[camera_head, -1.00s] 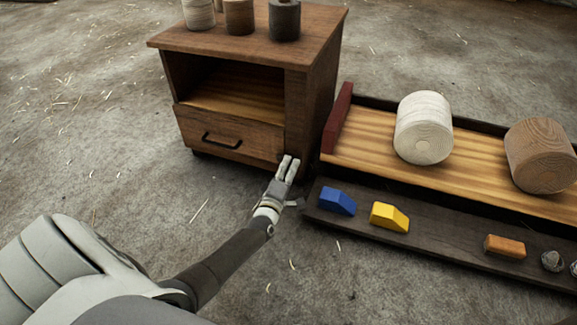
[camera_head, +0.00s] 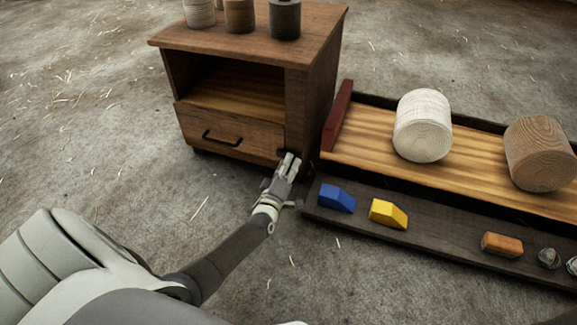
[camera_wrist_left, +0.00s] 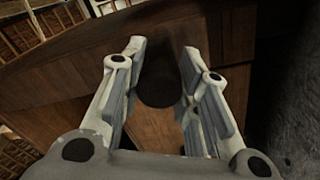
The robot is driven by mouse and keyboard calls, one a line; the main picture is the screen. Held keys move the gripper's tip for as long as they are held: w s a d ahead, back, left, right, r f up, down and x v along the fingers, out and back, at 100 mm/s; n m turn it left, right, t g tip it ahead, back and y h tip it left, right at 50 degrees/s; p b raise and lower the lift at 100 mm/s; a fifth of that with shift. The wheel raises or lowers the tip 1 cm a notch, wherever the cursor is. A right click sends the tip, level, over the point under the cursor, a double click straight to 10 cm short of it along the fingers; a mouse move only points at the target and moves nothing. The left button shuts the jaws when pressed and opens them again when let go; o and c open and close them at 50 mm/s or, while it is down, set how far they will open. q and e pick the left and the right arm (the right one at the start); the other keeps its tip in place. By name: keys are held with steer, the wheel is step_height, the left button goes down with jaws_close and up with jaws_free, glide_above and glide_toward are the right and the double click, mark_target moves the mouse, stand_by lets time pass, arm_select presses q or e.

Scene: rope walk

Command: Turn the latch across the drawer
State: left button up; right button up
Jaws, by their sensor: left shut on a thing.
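The drawer (camera_head: 232,136) with a dark bar handle (camera_head: 222,140) sits shut in the lower part of a brown wooden cabinet. My left gripper (camera_head: 288,161) is at the cabinet's lower right front corner, beside the drawer's right end. In the left wrist view, its two fingers (camera_wrist_left: 165,72) stand on either side of a dark, rounded piece (camera_wrist_left: 158,86), which looks like the latch, and are shut on it. In the head view the fingers mostly hide this piece, so its angle is unclear. My right gripper is not in view.
Several spools stand on the cabinet top (camera_head: 255,45). To the right is a long wooden tray (camera_head: 375,165) with two large wooden rolls, and a dark ledge (camera_head: 440,240) with a blue block (camera_head: 337,198), a yellow block (camera_head: 388,214) and an orange block (camera_head: 502,245). The floor left is clear.

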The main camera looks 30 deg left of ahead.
arm_select(q)
steer(key=o, duration=1.1)
steer(key=shift+c, duration=0.2)
